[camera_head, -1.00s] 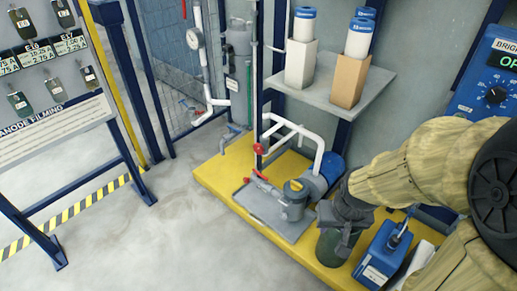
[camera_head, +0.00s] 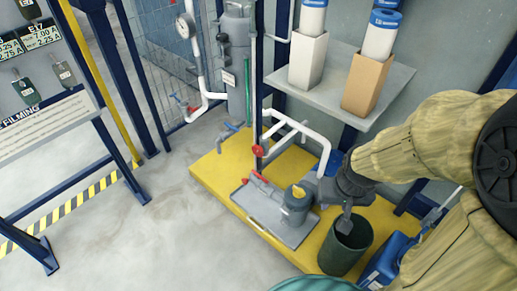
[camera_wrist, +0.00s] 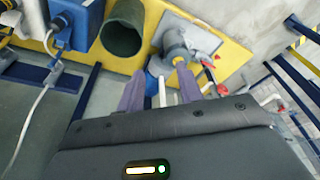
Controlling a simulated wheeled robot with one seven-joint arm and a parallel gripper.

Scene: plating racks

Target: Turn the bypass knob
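I cannot tell which one is the bypass knob; no label is readable. My gripper (camera_head: 345,222) is above the dark green bucket, to the right of the pump and apart from both controls. In the wrist view my gripper (camera_wrist: 160,90) has its two fingers spread with nothing held between them.
The green bucket (camera_head: 347,255) and a blue container (camera_head: 384,262) stand on the right of the yellow platform (camera_head: 213,176). A grey shelf (camera_head: 390,92) with boxes and white cylinders hangs above. A tag board (camera_head: 50,130) stands left. Grey floor (camera_head: 190,235) is clear in front.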

